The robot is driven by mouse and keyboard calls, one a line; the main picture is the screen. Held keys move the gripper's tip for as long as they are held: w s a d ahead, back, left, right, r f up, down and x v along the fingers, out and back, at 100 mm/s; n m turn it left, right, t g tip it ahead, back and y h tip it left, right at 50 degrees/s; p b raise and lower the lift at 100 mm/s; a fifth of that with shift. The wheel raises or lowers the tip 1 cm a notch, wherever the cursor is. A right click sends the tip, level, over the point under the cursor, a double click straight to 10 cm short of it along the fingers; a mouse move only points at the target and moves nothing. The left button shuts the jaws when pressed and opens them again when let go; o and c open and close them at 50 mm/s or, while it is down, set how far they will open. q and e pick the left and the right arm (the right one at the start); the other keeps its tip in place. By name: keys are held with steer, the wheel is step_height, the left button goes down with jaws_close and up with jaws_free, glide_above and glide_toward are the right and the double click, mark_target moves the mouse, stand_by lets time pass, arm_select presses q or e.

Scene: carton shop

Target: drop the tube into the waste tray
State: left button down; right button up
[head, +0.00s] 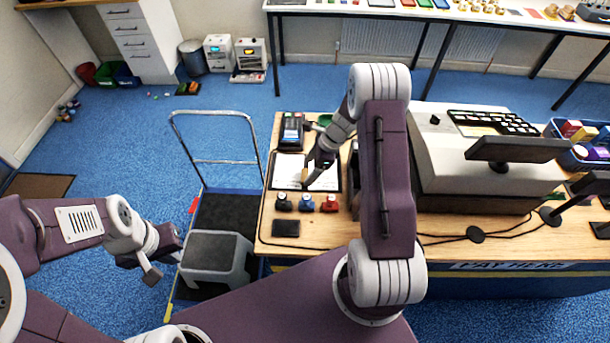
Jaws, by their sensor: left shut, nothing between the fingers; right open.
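My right gripper (308,178) is open, pointing down over a dark-edged white panel (284,172) on the counter. I cannot tell whether this panel is a tray or a clipboard. A small tan patch shows close to the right fingertips; I cannot tell whether it is a tube or part of the gripper. No tube or waste tray can be identified for certain; my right arm hides part of the counter. My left gripper (150,268) is shut and empty, left of the counter by a grey step stool (215,260).
The counter (266,238) holds a card terminal (291,130), three small dark, blue and red items (306,203), a dark pad (286,227) and a large till (480,165). A trolley (234,212) stands to the left.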

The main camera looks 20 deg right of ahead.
mark_target(305, 175)
steer(key=x, duration=0.2)
steer(key=shift+a+f, duration=0.2)
steer(key=shift+f, duration=0.15)
steer(key=shift+w+a+f, duration=0.1)
steer(key=shift+w+f, duration=0.1)
steer(key=shift+f, duration=0.1)
steer(key=shift+s+r, duration=0.1)
steer(key=c, duration=1.4)
steer(key=shift+c, duration=0.7)
steer(key=shift+r, duration=0.4)
step_height(305, 175, up, 3)
steer(key=shift+r+b, duration=0.1)
steer(key=shift+b, duration=0.2)
steer(key=s+d+r+b, duration=0.2)
steer(key=s+d+r, duration=0.4)
steer(key=s, duration=0.3)
steer(key=shift+s+d+r, duration=0.15)
steer(key=shift+s+r, duration=0.25)
steer(key=shift+r, duration=0.05)
